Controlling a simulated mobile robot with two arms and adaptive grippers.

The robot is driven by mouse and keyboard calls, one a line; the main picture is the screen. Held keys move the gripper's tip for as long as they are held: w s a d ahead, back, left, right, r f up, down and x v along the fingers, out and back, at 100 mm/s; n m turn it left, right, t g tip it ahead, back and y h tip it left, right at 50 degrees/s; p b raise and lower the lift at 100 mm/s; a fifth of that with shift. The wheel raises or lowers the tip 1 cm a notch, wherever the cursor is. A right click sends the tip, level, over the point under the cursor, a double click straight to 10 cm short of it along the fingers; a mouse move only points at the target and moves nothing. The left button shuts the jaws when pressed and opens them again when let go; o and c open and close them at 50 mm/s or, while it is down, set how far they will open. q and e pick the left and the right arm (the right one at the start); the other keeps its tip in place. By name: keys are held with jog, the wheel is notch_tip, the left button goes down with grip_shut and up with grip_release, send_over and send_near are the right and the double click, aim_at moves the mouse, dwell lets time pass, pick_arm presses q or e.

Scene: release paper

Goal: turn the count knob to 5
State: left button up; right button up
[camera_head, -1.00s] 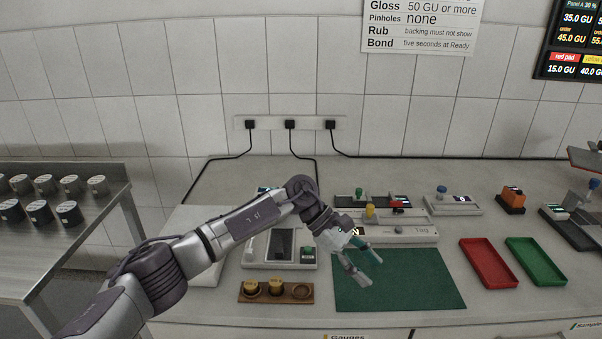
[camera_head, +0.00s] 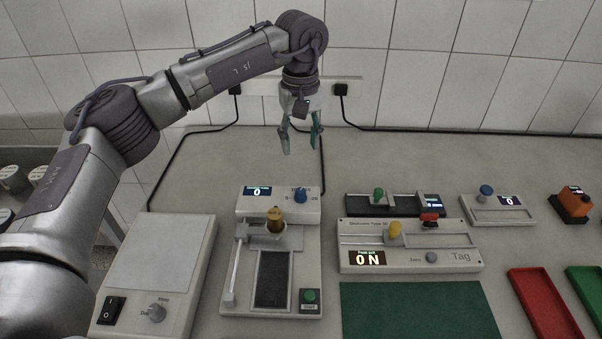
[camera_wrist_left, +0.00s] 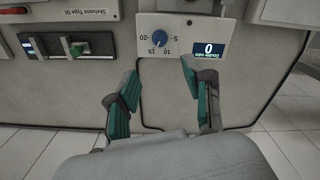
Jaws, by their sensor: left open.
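The blue count knob (camera_head: 301,197) sits at the back right of the rub tester (camera_head: 228,290), beside a display (camera_head: 257,191) reading 0. The left wrist view shows the knob (camera_wrist_left: 160,39) upside down, with a dial numbered up to 20 and the 5 mark on its right. The display (camera_wrist_left: 209,50) reads 0 there too. Where the knob points is too small to tell. My left gripper (camera_head: 301,147) is open and empty, fingers hanging down, above and behind the knob. In the wrist view its fingertips (camera_wrist_left: 161,72) are spread to either side, apart from the knob.
A brass weight (camera_head: 275,220) stands on the tester's arm, close in front of the knob. A green start button (camera_head: 310,296) is at the front. A white scale (camera_head: 160,258) lies left and a Tag device (camera_head: 410,257) right. The counter behind is clear except for cables.

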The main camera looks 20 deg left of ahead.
pick_arm(q)
jog(key=p, duration=0.1)
send_near(300, 190)
jog(key=shift+s+d, duration=0.1)
jog(key=shift+s, duration=0.05)
notch_tip(300, 190, down, 8)
jog(key=shift+r+p, duration=0.1)
jog(key=shift+p, duration=0.7)
jog(key=shift+w+f, duration=0.2)
jog(key=shift+f, duration=0.45)
pick_arm(e)
jog(key=r, duration=0.1)
jog(key=s+r, duration=0.1)
jog(key=r, duration=0.1)
jog(key=shift+d, duration=0.2)
jog(key=shift+a, duration=0.1)
pick_arm(q)
jog(key=shift+c, duration=0.7)
grip_shut()
pick_arm(e)
jog(key=shift+s+f, duration=0.1)
jog(key=shift+s, duration=0.1)
